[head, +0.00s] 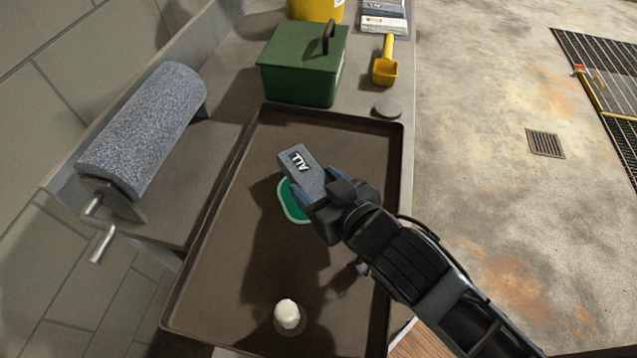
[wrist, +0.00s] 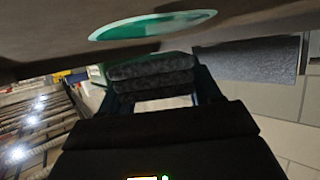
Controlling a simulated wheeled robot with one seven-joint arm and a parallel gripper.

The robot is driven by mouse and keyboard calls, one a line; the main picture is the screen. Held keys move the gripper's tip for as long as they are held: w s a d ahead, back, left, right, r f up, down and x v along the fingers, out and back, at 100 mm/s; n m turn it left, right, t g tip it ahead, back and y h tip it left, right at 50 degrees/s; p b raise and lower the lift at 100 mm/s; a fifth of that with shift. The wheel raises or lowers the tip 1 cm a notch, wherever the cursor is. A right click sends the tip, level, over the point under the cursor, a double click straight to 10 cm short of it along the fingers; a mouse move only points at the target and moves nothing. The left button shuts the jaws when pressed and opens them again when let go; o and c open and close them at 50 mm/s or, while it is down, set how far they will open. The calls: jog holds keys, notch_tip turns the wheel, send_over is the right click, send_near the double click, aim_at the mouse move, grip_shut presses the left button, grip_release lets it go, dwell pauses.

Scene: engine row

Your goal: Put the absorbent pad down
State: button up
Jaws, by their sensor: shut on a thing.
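A green patch with a pale rim (head: 294,203) lies on the tray, partly hidden by the pad and my gripper. The same patch (wrist: 150,25) shows at the top of the wrist view. I cannot tell how high the pad is above the tray.
A white rounded object (head: 287,314) stands at the tray's near end. A grey roll with a crank (head: 145,125) lies left. The tray's left part is clear.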

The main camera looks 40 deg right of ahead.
jog(key=shift+f, duration=0.3)
jog(key=shift+s+f+b, duration=0.1)
jog(key=shift+f+b, duration=0.25)
jog(key=shift+f, duration=0.1)
jog(key=o, duration=1.1)
jog(key=shift+f, duration=0.1)
jog(key=shift+r, duration=0.3)
jog(key=v, duration=0.6)
jog(key=r+v, duration=0.1)
jog(key=v, duration=0.5)
jog(key=shift+r, duration=0.15)
jog(key=s, duration=0.2)
jog(key=s+n+y, duration=0.1)
jog(key=s, duration=0.2)
jog(key=s+a+y, duration=0.1)
jog(key=s, duration=0.1)
jog(key=shift+s+f+t, duration=0.3)
jog(key=shift+s, duration=0.1)
jog(key=shift+n+t, duration=0.4)
jog(key=s, duration=0.2)
jog(key=s+d+r, duration=0.1)
jog(key=s, duration=0.1)
jog(key=s+r, duration=0.1)
jog(key=s, duration=0.1)
jog(key=shift+s+d+r, duration=0.2)
jog(key=shift+d+r, duration=0.05)
jog(key=shift+d, duration=0.05)
